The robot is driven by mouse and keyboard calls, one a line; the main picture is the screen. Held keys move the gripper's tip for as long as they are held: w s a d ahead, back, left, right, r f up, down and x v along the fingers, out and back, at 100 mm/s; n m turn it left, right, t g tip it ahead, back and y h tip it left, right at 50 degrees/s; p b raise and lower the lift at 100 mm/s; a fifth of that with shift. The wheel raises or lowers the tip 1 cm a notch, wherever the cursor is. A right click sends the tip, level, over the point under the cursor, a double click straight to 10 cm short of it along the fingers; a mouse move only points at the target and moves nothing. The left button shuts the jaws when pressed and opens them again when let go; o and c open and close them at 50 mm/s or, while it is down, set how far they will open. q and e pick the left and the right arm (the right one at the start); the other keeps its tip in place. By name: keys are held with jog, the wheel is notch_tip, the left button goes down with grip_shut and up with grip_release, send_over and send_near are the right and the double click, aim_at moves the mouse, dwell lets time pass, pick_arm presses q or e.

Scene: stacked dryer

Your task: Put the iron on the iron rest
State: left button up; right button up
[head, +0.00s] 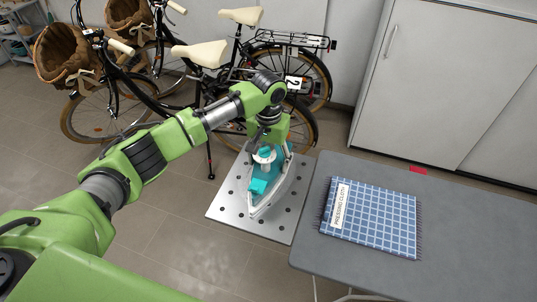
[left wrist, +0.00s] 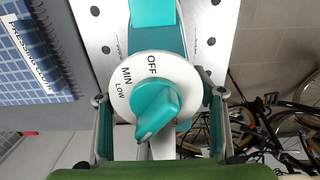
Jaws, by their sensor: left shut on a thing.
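The teal and white iron (head: 260,186) is gripped by my left gripper (head: 267,148). The iron is over the iron rest (head: 230,203), a light metal plate with dark holes at the left end of the ironing board. I cannot tell whether the iron touches the plate. In the left wrist view the fingers of my left gripper (left wrist: 160,112) are on both sides of the iron's white dial (left wrist: 184,78), with its teal knob and OFF, MIN and LOW marks. The rest (left wrist: 209,28) also shows there behind the iron. My right gripper is not in view.
A grey ironing board (head: 455,215) extends right, with a blue checked pressing cloth (head: 375,220) on it. Bicycles (head: 200,55) with wicker baskets stand behind my left arm. A white cabinet (head: 430,75) is at the back right. Tiled floor lies left of the rest.

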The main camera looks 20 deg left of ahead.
pick_arm(q)
jog(key=shift+w+d+r, duration=0.1)
jog(key=shift+r, duration=0.05)
jog(key=o, duration=1.2)
jog(key=shift+f, duration=0.3)
jog(key=o, duration=0.4)
jog(key=shift+s+r, duration=0.1)
jog(key=shift+s, duration=0.15)
jog(key=shift+w+r, duration=0.1)
jog(key=shift+r, duration=0.2)
notch_tip(320, 180, up, 12)
jog(key=shift+f+b, duration=0.25)
jog(key=shift+b, duration=0.7)
